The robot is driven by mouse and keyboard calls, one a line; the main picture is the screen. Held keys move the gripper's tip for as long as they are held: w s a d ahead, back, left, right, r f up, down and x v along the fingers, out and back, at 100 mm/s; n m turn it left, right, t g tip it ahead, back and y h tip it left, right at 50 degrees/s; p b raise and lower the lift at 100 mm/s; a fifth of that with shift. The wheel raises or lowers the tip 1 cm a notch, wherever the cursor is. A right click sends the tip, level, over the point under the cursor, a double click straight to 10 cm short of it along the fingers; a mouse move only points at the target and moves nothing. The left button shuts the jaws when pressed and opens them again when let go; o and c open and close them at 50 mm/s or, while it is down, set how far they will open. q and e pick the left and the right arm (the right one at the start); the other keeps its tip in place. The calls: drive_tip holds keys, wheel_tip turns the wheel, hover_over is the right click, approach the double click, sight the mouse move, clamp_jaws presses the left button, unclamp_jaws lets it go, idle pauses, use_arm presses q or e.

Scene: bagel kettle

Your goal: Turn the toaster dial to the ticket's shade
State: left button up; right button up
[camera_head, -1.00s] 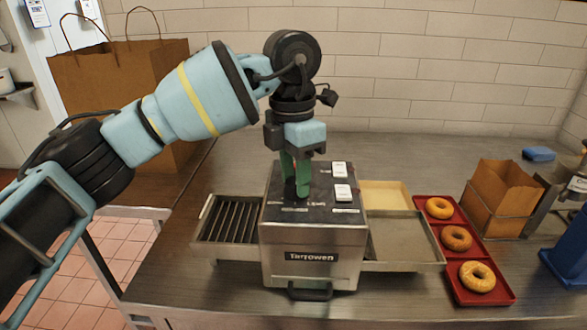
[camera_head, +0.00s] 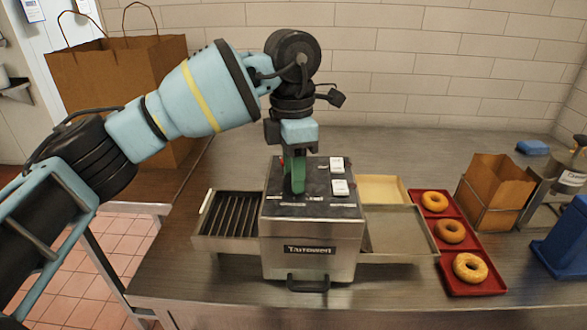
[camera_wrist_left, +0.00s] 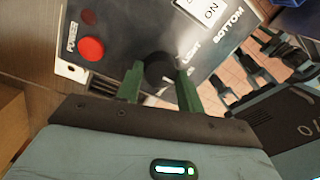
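The steel toaster (camera_head: 311,249) marked "Tarrowen" stands on the counter, with a dark control panel on top. My left gripper (camera_head: 295,182) points down onto this panel. In the left wrist view the black dial (camera_wrist_left: 159,69) sits between the green fingers of my left gripper (camera_wrist_left: 160,88). I see no readable shade ticket. My right gripper is out of view.
Two white switches (camera_head: 338,175) sit right of the dial. A slatted rack (camera_head: 228,222) is left of the toaster, a steel tray (camera_head: 398,233) right. Beyond are a red tray (camera_head: 455,287) of bagels and a small paper bag (camera_head: 494,190). A large bag (camera_head: 115,80) stands behind my left arm.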

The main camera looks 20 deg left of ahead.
use_arm(q)
drive_tip(key=o, duration=0.4)
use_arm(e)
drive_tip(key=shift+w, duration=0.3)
use_arm(q)
drive_tip(key=r, duration=0.7)
drive_tip(key=shift+w+a+r, duration=0.1)
drive_tip(key=shift+w+r, duration=0.1)
drive_tip(key=shift+r, duration=0.2)
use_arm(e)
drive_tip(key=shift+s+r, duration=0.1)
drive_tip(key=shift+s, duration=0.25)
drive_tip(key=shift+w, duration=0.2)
